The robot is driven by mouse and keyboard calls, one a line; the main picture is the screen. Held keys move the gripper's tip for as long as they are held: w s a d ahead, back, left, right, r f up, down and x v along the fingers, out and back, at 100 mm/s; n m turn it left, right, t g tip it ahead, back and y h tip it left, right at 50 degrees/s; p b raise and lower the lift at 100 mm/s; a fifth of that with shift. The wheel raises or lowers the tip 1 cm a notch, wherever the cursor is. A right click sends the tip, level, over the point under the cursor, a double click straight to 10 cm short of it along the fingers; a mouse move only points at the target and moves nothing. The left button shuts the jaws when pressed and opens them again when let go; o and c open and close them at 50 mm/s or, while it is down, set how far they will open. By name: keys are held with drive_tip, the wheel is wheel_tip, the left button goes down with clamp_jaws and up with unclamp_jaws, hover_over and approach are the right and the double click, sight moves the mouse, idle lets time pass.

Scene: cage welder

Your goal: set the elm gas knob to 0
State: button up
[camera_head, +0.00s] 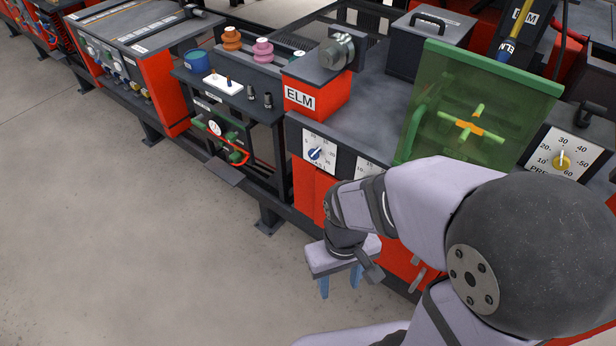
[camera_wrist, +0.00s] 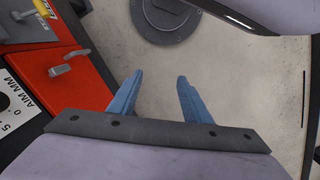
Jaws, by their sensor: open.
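I cannot tell which dial is the gas one. My gripper (camera_head: 340,284) points down in front of the red doors, below and apart from the dials. In the wrist view its blue fingers (camera_wrist: 160,76) are apart and empty over the floor.
A green transparent guard (camera_head: 430,95) stands on the cabinet top. A pressure dial with a yellow knob (camera_head: 562,161) is at far right. In the wrist view, a dial plate marked MM (camera_wrist: 16,102) and a red door with a grey handle (camera_wrist: 68,63) are left. Open floor (camera_head: 130,240) lies left.

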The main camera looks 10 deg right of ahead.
wheel_tip(320, 180, down, 11)
drive_tip(key=a+n+b, duration=0.2)
drive_tip(key=a+b, duration=0.1)
drive_tip(key=b, duration=0.4)
drive_tip(key=m+t+h+b, duration=1.3)
drive_tip(key=t+b, duration=0.1)
drive_tip(key=b, duration=0.6)
approach(312, 157)
drive_tip(key=shift+x, duration=4.15)
